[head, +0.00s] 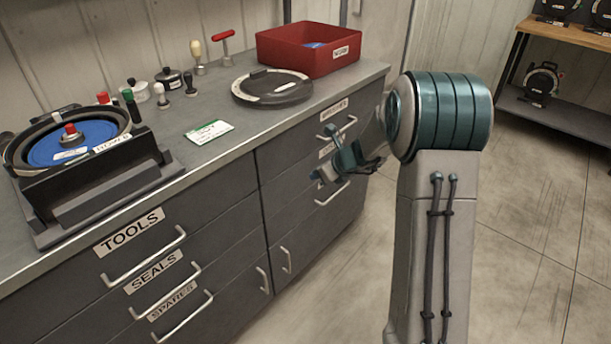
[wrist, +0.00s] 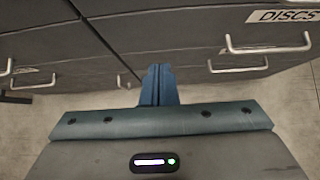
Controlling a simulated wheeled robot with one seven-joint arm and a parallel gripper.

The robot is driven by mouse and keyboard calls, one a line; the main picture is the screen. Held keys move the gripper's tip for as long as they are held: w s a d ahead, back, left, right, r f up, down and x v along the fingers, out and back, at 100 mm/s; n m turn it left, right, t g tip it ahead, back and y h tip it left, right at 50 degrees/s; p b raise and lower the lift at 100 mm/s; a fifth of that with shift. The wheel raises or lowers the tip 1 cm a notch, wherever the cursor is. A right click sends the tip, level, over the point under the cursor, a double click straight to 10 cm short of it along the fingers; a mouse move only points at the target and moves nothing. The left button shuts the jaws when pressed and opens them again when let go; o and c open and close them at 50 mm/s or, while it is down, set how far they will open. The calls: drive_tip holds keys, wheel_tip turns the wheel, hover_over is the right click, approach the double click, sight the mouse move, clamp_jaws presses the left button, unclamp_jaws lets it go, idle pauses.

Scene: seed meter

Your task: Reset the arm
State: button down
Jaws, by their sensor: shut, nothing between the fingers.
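My arm rises at the right of the head view and its forearm reaches back toward the cabinet. My gripper (head: 322,177) hangs in front of the cabinet's right-hand drawers, below the counter edge, partly hidden by its own wrist. In the wrist view the two blue fingers of my gripper (wrist: 158,72) are together, with nothing between them. Drawer fronts lie beyond the fingers. I cannot tell the exact gap to them, but no handle is in the grip.
The grey counter (head: 190,165) holds a seed meter with a blue disc (head: 72,143) in a black stand, a black round cover (head: 272,88), a red bin (head: 308,50) and small tools. Drawer handles (head: 145,257) stick out below. A shelf (head: 560,112) stands at right; floor between is clear.

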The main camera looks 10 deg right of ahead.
drive_tip(key=s+a+r+n+g+h+p, duration=0.25)
drive_tip(key=s+r+n+p, duration=0.55)
drive_tip(key=s+r+n, duration=0.8)
drive_tip(key=s+d+r+n+h+p, duration=0.2)
drive_tip(key=s+d+r+n+p, duration=0.1)
drive_tip(key=s, duration=0.6)
drive_tip(key=s+d+r+n+g+h+p, duration=0.1)
drive_tip(key=s+d+r+n+p, duration=0.2)
drive_tip(key=s+r+n, duration=0.3)
drive_tip(key=s+n, duration=0.2)
drive_tip(key=s, duration=0.2)
drive_tip(key=shift+d+h, duration=0.25)
drive_tip(key=shift+h, duration=0.1)
drive_tip(key=shift+s, duration=0.15)
